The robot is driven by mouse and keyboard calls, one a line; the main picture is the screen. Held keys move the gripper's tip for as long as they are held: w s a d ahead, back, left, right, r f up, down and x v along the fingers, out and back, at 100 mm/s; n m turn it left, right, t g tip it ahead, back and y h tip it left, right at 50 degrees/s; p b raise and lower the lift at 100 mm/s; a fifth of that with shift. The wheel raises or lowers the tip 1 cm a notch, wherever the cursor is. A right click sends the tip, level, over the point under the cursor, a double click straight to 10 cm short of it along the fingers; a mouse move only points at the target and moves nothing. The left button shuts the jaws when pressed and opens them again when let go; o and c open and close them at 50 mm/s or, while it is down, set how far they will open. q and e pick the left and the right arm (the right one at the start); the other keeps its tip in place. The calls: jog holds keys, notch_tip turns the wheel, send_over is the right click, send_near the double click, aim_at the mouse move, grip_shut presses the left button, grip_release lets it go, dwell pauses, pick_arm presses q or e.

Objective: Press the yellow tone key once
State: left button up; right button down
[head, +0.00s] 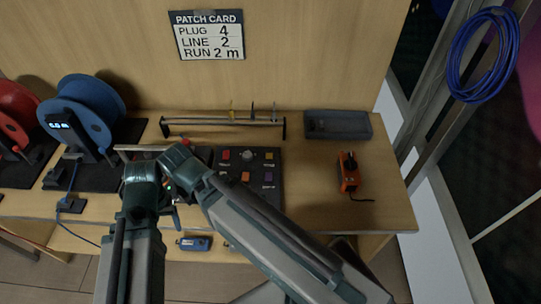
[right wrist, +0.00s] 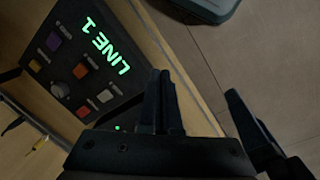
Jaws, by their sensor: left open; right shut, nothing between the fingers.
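The yellow tone key (head: 269,156) is at the far right corner of the dark key panel (head: 278,192) on the bench. In the right wrist view the yellow key (right wrist: 35,65) is at the left of the panel, uncovered, with nothing touching it. In the head view my arms hide the right fingertips.
The panel also has red (right wrist: 83,112), white, orange and purple keys, a knob, and a display reading LINE 1 (right wrist: 103,45). A patch card (head: 209,36) reads LINE 2. A rack (head: 222,122), grey tray (head: 338,125) and orange device (head: 348,172) stand nearby. Blue reel (head: 85,108) is left.

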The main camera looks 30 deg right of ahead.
pick_arm(q)
jog(key=shift+o, duration=0.4)
notch_tip(320, 180, down, 4)
jog(key=b, duration=0.3)
jog(key=shift+b, duration=0.35)
pick_arm(e)
jog(key=w+d+f+m+t+h, duration=0.2)
jog(key=w+d+m+h, duration=0.3)
jog(key=w+d, duration=0.75)
pick_arm(q)
notch_tip(320, 180, down, 2)
jog(key=shift+f+b, duration=0.25)
jog(key=shift+b, duration=1)
pick_arm(e)
notch_tip(320, 180, up, 2)
jog(key=m+h, duration=0.3)
jog(key=m, duration=0.3)
send_over(267, 157)
pick_arm(q)
jog(key=shift+f, duration=0.1)
pick_arm(e)
jog(key=shift+s+f, duration=0.1)
pick_arm(q)
notch_tip(267, 157, down, 9)
jog(key=b, duration=0.9)
pick_arm(e)
notch_tip(267, 157, down, 9)
jog(key=shift+r, duration=0.1)
